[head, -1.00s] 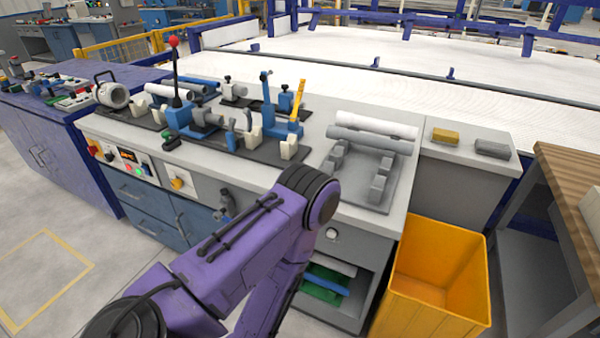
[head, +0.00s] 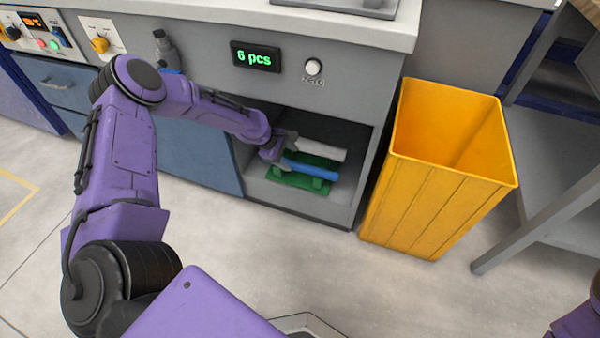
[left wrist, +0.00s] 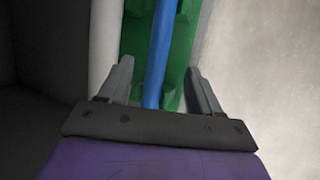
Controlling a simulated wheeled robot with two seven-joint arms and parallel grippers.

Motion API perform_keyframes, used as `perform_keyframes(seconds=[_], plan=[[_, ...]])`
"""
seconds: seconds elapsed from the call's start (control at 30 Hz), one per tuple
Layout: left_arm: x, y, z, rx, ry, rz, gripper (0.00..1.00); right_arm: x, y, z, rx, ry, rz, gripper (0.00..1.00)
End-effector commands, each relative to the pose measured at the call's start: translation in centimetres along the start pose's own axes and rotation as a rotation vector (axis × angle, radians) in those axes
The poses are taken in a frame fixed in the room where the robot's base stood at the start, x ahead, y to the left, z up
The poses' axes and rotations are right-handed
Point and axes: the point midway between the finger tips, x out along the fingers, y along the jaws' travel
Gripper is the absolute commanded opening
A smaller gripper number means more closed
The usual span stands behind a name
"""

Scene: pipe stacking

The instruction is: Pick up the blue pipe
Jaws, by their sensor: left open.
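The blue pipe (head: 310,170) lies on a green holder (head: 288,180) inside the open cubby of the grey cabinet. A white pipe (head: 320,150) lies just behind it. My left gripper (head: 284,150) reaches into the cubby at the left end of the blue pipe. In the left wrist view, my left gripper (left wrist: 158,82) is open. The blue pipe (left wrist: 158,50) runs lengthwise between its two fingers, with gaps on both sides. The white pipe (left wrist: 104,40) lies to the left, close to the left finger. My right gripper is not in view.
A yellow bin (head: 430,195) stands just right of the cabinet. A display (head: 256,57) reads "6 pcs".

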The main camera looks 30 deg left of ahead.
Motion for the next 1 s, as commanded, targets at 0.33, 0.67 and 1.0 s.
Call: perform_keyframes(seconds=[0.33, 0.67, 1.0], plan=[[6.1, -0.3, -1.1, 0.001, 0.001, -0.002, 0.64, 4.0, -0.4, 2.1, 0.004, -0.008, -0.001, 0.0], [7.4, 0.2, -0.7, 0.002, 0.0, 0.001, 0.64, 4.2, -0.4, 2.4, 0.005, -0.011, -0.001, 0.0], [7.3, 0.2, -0.7, 0.001, 0.0, 0.001, 0.01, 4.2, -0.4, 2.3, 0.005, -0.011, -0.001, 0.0]])
